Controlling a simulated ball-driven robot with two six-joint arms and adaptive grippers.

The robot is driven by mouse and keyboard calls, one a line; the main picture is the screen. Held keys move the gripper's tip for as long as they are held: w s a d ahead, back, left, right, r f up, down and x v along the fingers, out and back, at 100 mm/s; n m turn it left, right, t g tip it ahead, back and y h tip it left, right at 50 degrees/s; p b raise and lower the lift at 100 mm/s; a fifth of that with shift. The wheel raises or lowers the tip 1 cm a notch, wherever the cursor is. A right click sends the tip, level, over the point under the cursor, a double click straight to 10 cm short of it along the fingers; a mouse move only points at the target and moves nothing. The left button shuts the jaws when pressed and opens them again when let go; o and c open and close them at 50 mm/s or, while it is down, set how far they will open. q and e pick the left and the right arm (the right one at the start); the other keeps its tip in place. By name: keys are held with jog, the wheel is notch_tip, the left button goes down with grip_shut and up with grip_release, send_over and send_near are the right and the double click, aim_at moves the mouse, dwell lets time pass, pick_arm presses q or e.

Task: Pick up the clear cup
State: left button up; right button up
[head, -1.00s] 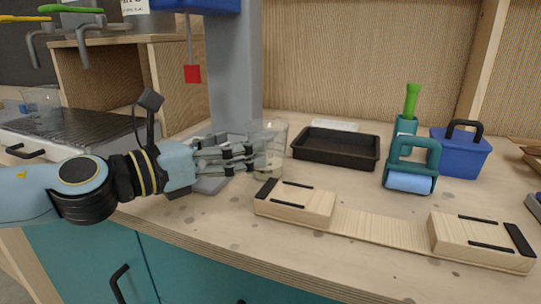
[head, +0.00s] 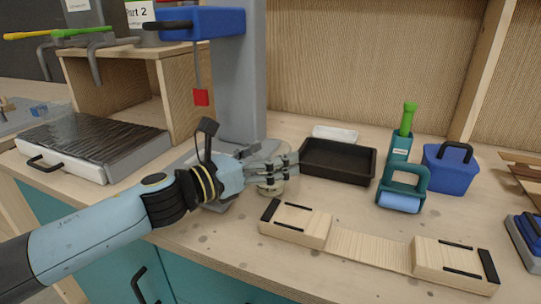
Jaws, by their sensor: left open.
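The clear cup (head: 267,188) stands on the wooden bench just left of the black tray. It is see-through, and my left gripper covers much of it. My left gripper (head: 290,166) reaches in from the left with its fingers open, overlapping the cup in the head view. I cannot tell whether the fingers are around the cup or only in front of it, or whether they touch it. My right gripper is not in view.
A black tray (head: 337,162) is right of the cup, and a wooden jig (head: 296,222) is in front. A teal-handled roller (head: 402,190) and blue box (head: 450,170) stand further right. A grey column (head: 240,90) with a hanging red tag (head: 201,97) rises behind.

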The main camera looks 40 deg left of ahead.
pick_arm(q)
jog(key=shift+w+d+f, duration=0.1)
jog(key=shift+w, duration=0.1)
jog(key=shift+c, duration=0.5)
jog(key=c, duration=0.8)
